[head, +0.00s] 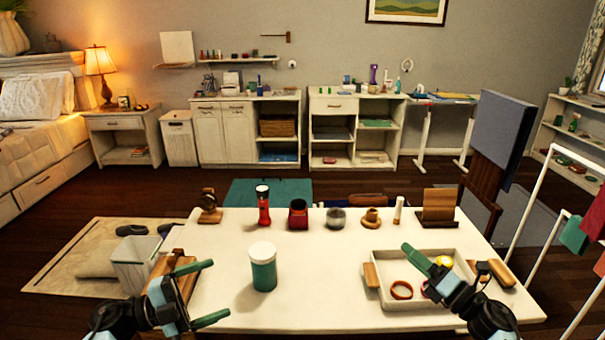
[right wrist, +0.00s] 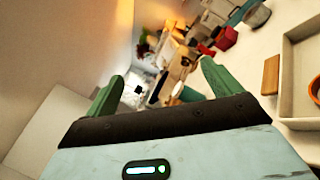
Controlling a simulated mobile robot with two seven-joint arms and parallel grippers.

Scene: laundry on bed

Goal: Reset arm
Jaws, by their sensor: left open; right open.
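My left gripper (head: 205,293) is open and empty at the front left of the white table (head: 335,262), its two green fingers spread and pointing right. My right gripper (head: 430,266) is over the white tray (head: 372,293) at the table's right. One green finger shows clearly there; the other is hard to make out. In the right wrist view my right gripper (right wrist: 160,86) shows both green fingers wide apart with nothing between them.
A green jar with a white lid (head: 263,268) stands left of the table's middle. The tray holds a brown ring (head: 401,290) and a yellow item (head: 443,262). A red flashlight (head: 263,205) and a glass jar (head: 336,217) stand along the back edge. The table's centre is clear.

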